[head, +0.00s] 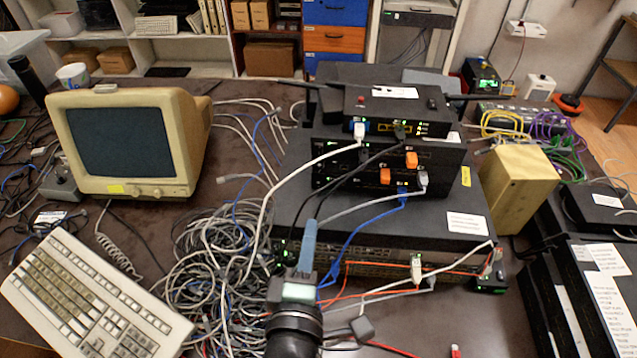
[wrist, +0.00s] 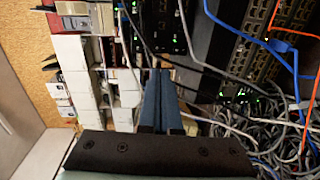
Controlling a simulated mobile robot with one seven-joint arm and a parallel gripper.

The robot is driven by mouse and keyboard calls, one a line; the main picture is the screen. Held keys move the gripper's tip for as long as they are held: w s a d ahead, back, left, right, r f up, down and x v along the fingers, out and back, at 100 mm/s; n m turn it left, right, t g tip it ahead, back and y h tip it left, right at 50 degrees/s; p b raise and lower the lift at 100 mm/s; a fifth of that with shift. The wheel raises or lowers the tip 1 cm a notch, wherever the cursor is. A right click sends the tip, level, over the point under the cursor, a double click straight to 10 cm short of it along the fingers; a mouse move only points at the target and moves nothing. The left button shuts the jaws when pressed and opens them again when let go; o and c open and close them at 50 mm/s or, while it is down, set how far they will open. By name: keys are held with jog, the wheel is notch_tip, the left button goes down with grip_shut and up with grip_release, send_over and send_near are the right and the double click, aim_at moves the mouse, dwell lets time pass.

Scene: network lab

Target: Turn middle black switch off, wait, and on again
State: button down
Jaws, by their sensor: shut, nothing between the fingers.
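The middle black switch (head: 330,178) sits in a stack, between a smaller black router (head: 415,104) on top and a wide black unit (head: 310,215) below. Its front has green lights, orange plugs and several cables plugged in. I cannot make out its power control. My gripper (head: 311,222) is shut and empty, its blue fingers pointing up in front of the wide unit's left part. The fingers appear apart from the middle switch, below and left of its front. In the wrist view, the shut fingers (wrist: 160,72) point toward dark equipment and cables.
A tangle of grey cables (head: 215,265) lies left of my gripper. White, blue and orange cables hang across the stack's front. An old monitor (head: 135,140) and a keyboard (head: 90,295) stand at left. A beige box (head: 515,185) stands right of the stack.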

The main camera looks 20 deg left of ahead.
jog(key=shift+s+a+f, duration=0.1)
jog(key=shift+s+f, duration=0.1)
jog(key=shift+f, duration=0.25)
send_near(320, 172)
jog(key=x, duration=0.7)
jog(key=shift+p, duration=0.4)
